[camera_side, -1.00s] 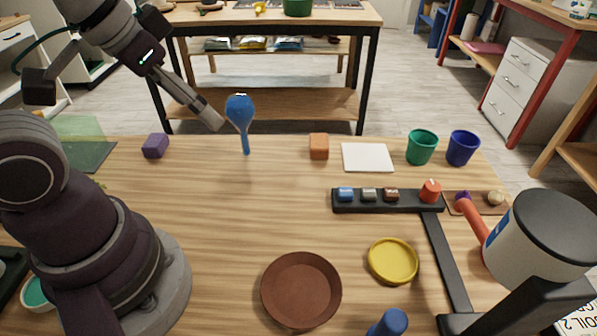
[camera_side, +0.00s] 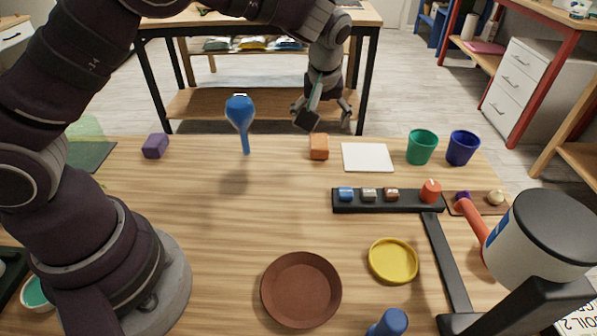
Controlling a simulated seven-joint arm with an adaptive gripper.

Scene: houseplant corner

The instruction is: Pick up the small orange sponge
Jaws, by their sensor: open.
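The small orange sponge (camera_side: 319,147) is a block near the far edge of the wooden table, left of a white square. My gripper (camera_side: 324,123) is open and points down, above and slightly behind the sponge in the picture. Nothing is between its fingers that I can see. I cannot tell the exact gap between the gripper and the sponge.
A white square (camera_side: 367,158) lies right of the sponge, then green (camera_side: 421,147) and blue (camera_side: 462,148) pots. A blue scoop-like tool (camera_side: 240,112) and a purple block (camera_side: 155,146) are to the left. A black rack (camera_side: 340,207) lies nearer. The table between is clear.

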